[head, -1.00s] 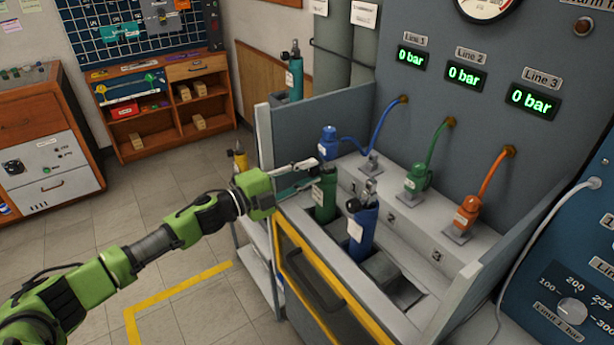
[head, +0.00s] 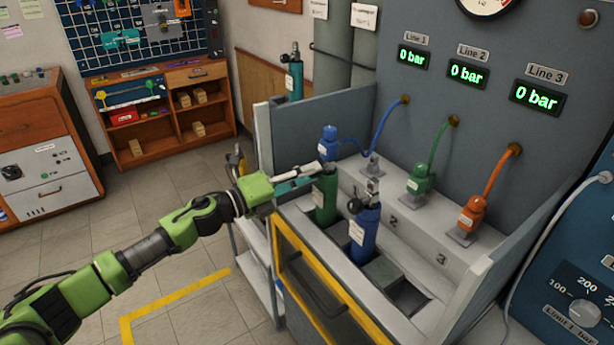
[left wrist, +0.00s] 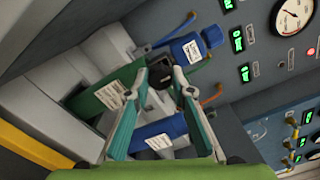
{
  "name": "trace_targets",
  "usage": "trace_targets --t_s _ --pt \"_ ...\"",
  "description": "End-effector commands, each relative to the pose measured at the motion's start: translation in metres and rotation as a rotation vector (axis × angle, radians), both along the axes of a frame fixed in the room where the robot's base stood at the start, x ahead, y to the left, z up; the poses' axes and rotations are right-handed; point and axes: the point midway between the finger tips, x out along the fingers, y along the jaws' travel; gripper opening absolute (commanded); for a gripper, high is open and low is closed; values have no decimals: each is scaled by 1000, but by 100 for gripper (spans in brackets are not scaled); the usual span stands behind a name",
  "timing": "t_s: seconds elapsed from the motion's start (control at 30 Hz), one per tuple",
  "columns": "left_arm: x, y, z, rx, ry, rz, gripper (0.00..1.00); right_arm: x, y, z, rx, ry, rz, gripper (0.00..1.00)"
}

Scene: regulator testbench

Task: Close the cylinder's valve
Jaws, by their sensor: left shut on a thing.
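A green gas cylinder (head: 325,199) stands upright in the bench's trough, and its body also shows in the left wrist view (left wrist: 84,104). Its dark valve (left wrist: 161,75) sits at its top end. My left gripper (head: 318,168) reaches in from the left at the cylinder's top. In the left wrist view its two teal fingers are shut on the valve, one on each side. The fingers hide most of the valve in the head view. A blue cylinder (head: 365,232) stands just right of the green one. My right gripper is out of view.
Blue (head: 328,145), green (head: 418,180) and orange (head: 472,214) regulators with hoses are at the back panel. The Line 1, 2 and 3 displays read 0 bar. The bench's left side wall (head: 264,150) and yellow-edged front door (head: 318,285) are close to my left arm.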

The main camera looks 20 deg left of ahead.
Motion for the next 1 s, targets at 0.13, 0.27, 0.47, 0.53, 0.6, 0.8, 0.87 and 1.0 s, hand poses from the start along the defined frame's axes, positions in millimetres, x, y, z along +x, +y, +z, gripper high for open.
trace_targets --t_s 0.13,0.27,0.47,0.53,0.6,0.8,0.87,1.0 --pt "-1 -1 -1 13 -7 -2 1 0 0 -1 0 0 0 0" --pt "-1 0 -1 16 -9 -2 1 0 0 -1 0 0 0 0" --pt "0 0 -1 15 -8 -1 1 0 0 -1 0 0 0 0" --pt "0 0 -2 15 -8 -1 32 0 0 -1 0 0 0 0" --pt "0 0 -1 15 -8 -1 39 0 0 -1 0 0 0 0" --pt "0 0 -1 13 -8 0 39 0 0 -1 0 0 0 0" --pt "0 0 -1 13 -8 0 39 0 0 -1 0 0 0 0" --pt "-4 3 -1 12 -7 0 39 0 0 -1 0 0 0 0"
